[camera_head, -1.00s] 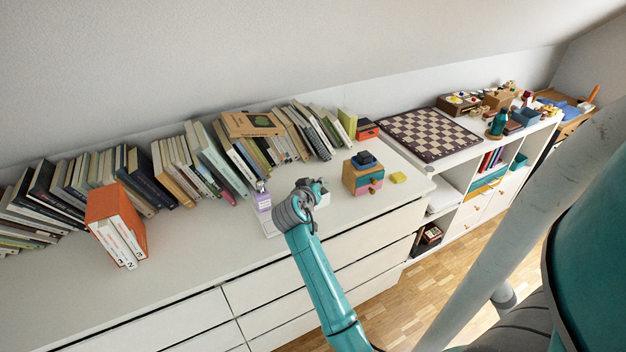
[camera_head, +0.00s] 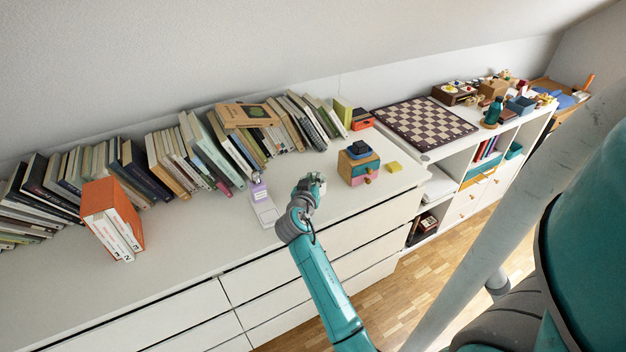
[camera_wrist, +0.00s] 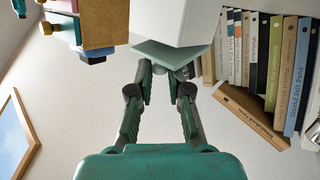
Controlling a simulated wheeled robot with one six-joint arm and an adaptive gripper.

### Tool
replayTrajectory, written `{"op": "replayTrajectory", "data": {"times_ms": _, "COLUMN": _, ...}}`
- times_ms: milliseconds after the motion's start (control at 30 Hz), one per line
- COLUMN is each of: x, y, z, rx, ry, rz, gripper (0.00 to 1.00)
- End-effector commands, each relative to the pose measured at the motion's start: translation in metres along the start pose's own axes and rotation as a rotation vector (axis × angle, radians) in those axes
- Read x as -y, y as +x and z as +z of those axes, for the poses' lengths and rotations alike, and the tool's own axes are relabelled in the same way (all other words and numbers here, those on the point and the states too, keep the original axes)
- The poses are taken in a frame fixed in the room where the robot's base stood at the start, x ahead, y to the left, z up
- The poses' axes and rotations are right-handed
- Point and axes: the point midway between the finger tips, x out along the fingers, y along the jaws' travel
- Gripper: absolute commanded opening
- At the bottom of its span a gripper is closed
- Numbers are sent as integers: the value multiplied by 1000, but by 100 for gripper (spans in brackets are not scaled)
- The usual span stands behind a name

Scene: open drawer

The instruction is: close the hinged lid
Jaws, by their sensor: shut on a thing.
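My gripper (camera_wrist: 165,72) points away from the wrist, with its two green-grey fingers against a white block-like thing (camera_wrist: 177,20) with a pale grey-green face (camera_wrist: 168,52). Its shape beyond the top of the wrist view is cut off. In the head view my gripper (camera_head: 312,184) is over the white dresser top, and what it holds is mostly hidden by it. A white and lilac thing (camera_head: 263,208) stands left of my gripper, with a flat white part and an upright lilac part. I cannot tell for sure which thing bears the hinged lid.
Books (camera_head: 205,150) line the wall behind. An orange box file (camera_head: 110,215) stands at left. The dresser's front left top is clear.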

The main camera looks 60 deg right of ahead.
Motion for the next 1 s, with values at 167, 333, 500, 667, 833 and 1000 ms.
{"op": "replayTrajectory", "data": {"times_ms": 167, "x": 0, "y": 0, "z": 0, "rx": 1, "ry": -1, "rz": 0, "gripper": 43}}
{"op": "replayTrajectory", "data": {"times_ms": 333, "x": 0, "y": 0, "z": 0, "rx": 1, "ry": -1, "rz": 0, "gripper": 43}}
{"op": "replayTrajectory", "data": {"times_ms": 500, "x": 0, "y": -4, "z": 0, "rx": 1, "ry": -1, "rz": -1, "gripper": 43}}
{"op": "replayTrajectory", "data": {"times_ms": 667, "x": 1, "y": -23, "z": 1, "rx": 0, "ry": -2, "rz": -2, "gripper": 43}}
{"op": "replayTrajectory", "data": {"times_ms": 833, "x": 1, "y": -57, "z": 1, "rx": 1, "ry": -2, "rz": -3, "gripper": 43}}
{"op": "replayTrajectory", "data": {"times_ms": 1000, "x": 1, "y": -89, "z": 1, "rx": 1, "ry": -2, "rz": -3, "gripper": 43}}
